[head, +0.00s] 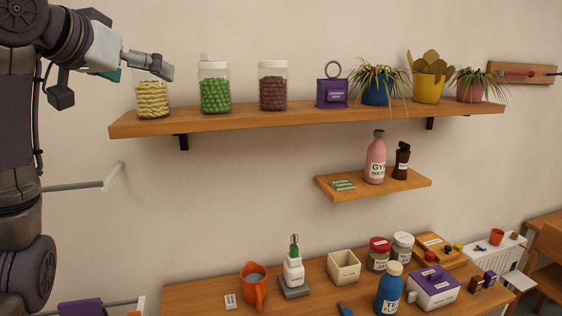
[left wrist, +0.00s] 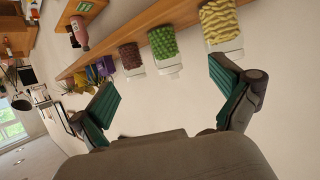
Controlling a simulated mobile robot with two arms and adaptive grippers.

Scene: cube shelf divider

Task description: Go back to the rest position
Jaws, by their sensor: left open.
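My left gripper (head: 146,68) is at the upper left of the head view, by the left end of the long upper shelf (head: 300,117). It overlaps the top of the jar of yellow pieces (head: 153,101) in the picture. In the left wrist view, my left gripper (left wrist: 163,80) shows its two teal-padded fingers wide apart, with nothing between them. The jar of yellow pieces (left wrist: 221,25), the green jar (left wrist: 165,50) and the dark red jar (left wrist: 132,60) are beyond the fingers, apparently untouched. My right gripper is not seen.
A purple ringed box (head: 332,92) and several potted plants share the upper shelf. A small shelf (head: 400,187) holds a pink bottle (head: 375,160). The table (head: 190,296) below carries an orange jug (head: 254,287) and other items. A wall rail (head: 75,186) is near my arm.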

